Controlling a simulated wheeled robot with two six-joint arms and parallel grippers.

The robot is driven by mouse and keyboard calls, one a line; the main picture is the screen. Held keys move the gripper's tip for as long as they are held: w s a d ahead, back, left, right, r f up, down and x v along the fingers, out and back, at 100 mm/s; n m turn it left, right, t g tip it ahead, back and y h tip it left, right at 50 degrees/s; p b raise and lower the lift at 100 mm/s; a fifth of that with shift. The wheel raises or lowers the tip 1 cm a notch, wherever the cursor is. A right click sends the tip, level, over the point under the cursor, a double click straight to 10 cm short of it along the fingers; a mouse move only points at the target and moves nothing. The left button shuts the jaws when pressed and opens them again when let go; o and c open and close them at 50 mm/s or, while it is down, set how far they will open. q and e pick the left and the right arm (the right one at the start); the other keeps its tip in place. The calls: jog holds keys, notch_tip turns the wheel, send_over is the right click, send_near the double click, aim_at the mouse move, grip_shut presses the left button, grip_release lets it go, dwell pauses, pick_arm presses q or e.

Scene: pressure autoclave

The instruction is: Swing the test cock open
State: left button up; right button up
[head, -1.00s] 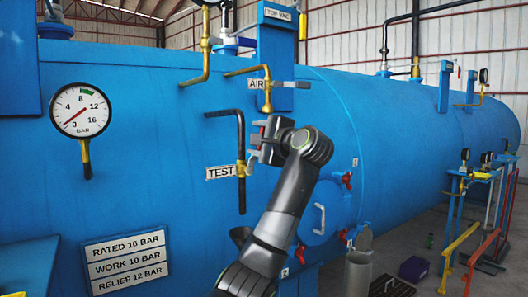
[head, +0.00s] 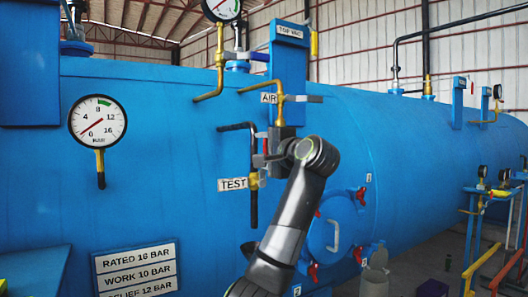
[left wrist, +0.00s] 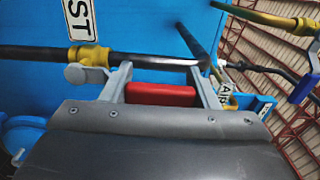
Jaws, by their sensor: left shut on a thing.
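The test cock (head: 254,181) is a brass valve on a thin black pipe, right of the TEST label (head: 233,184) on the blue vessel. In the left wrist view its brass body (left wrist: 88,62) is at the upper left. The red handle (left wrist: 160,94) lies between my left fingers, roughly parallel to the pipe. It also shows in the head view (head: 265,146), above the brass body. My left gripper (head: 266,154) is shut on this handle, close to the vessel wall. The joint between handle and valve is hidden. My right gripper is not in view.
The AIR pipe (head: 279,110) with its cock is just above my left gripper. A pressure gauge (head: 97,121) reads low at left. A hatch with red clamps (head: 361,196) is to the right. A bin (head: 374,280) and pipe stands with gauges are on the right.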

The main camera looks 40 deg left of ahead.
pick_arm(q)
jog(key=o, duration=1)
jog(key=shift+f, duration=0.1)
jog(key=shift+o, duration=0.6)
jog(key=shift+s, duration=0.1)
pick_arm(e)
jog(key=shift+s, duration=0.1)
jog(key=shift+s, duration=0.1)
pick_arm(q)
jog(key=shift+s+d, duration=0.1)
jog(key=shift+d, duration=0.2)
jog(key=b+v, duration=0.3)
jog(key=v, duration=1.3)
jog(key=shift+s+d, duration=0.2)
jog(key=shift+d, duration=0.1)
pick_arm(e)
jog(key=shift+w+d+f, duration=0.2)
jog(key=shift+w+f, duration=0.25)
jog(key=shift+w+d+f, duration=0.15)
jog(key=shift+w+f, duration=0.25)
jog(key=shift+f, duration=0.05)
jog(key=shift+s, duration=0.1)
